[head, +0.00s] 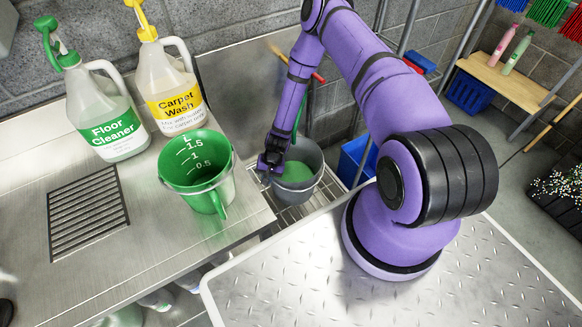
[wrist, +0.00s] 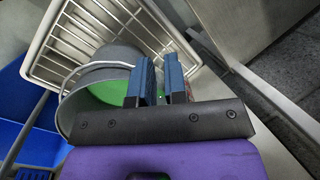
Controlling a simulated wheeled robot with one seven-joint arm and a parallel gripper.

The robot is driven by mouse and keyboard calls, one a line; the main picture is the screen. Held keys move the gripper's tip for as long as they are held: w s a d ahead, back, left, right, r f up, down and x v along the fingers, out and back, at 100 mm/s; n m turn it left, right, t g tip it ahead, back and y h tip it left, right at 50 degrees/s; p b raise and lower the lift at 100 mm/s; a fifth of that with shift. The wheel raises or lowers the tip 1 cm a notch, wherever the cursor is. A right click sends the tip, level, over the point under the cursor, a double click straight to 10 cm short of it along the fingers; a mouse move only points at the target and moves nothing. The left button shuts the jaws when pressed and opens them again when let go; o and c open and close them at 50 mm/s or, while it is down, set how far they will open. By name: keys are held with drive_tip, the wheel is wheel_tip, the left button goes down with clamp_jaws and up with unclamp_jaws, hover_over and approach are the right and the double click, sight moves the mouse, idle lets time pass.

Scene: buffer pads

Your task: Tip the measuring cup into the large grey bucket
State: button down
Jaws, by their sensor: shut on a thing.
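The measuring cup (head: 197,178) is a green, see-through jug with white volume marks. It stands upright on the steel counter in the head view, left of my gripper, its handle towards the camera. The large grey bucket (head: 313,158) stands on a wire rack in the sink, with green at its bottom. It also shows in the wrist view (wrist: 70,113). My gripper (head: 266,170) is at the bucket's left rim, apart from the cup. Its blue fingers (wrist: 161,82) are slightly apart and seem closed on the bucket's rim; the contact is partly hidden.
A Floor Cleaner bottle (head: 105,115) and a Carpet Wash bottle (head: 172,85) stand behind the cup. A grate (head: 88,212) is set in the counter. A wire rack (wrist: 95,30) surrounds the bucket. A blue bin (head: 355,160) stands right of it.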

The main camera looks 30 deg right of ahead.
drive_tip(key=shift+a+f+h, duration=1.1)
drive_tip(key=shift+f+h, duration=0.05)
drive_tip(key=shift+h, duration=0.55)
drive_tip(key=shift+w+a, duration=0.1)
idle(0.4)
